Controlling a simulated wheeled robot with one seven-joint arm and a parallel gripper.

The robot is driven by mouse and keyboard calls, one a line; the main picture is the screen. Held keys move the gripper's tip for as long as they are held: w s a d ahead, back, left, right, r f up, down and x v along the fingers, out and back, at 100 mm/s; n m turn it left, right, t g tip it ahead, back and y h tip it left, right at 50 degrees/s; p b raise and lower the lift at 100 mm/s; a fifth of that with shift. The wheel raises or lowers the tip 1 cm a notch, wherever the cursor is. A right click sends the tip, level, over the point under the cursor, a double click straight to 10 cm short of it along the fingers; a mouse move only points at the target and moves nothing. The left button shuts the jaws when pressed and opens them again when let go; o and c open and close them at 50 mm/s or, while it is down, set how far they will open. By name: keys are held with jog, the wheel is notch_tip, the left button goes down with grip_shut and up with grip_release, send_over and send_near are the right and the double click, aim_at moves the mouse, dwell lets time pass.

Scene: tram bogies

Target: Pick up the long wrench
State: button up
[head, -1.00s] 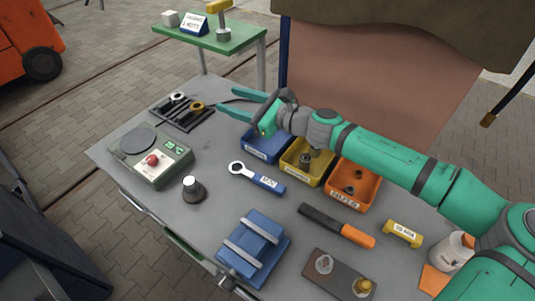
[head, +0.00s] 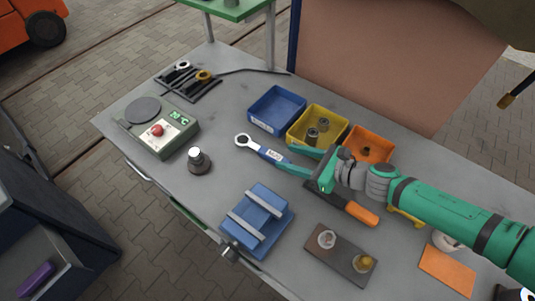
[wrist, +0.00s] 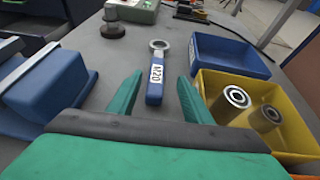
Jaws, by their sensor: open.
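The long wrench (head: 250,145) lies on the grey bench, with a steel ring end and a blue handle. In the wrist view its handle (wrist: 155,84) carries a white "M20" label, and the ring points away from me. My gripper (head: 281,157) is open, with its green fingers pointing along the wrench from the handle end. In the wrist view the fingertips (wrist: 157,84) appear on either side of the handle's end, with gaps. I cannot tell how high they are above the bench.
Blue (head: 277,109), yellow (head: 303,134) and orange (head: 383,147) bins stand behind the wrench. A blue vise (head: 257,222) is in front. A dark knob-like part (head: 199,161) and a control box (head: 157,128) stand to the left. An orange-handled tool (head: 359,213) lies under my gripper.

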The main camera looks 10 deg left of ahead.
aim_at(272, 154)
jog(key=x, duration=0.4)
jog(key=shift+s+a, duration=0.2)
jog(key=shift+a, duration=0.15)
jog(key=shift+w+a+f, duration=0.2)
jog(key=shift+a+f, duration=0.05)
jog(key=shift+a, duration=0.2)
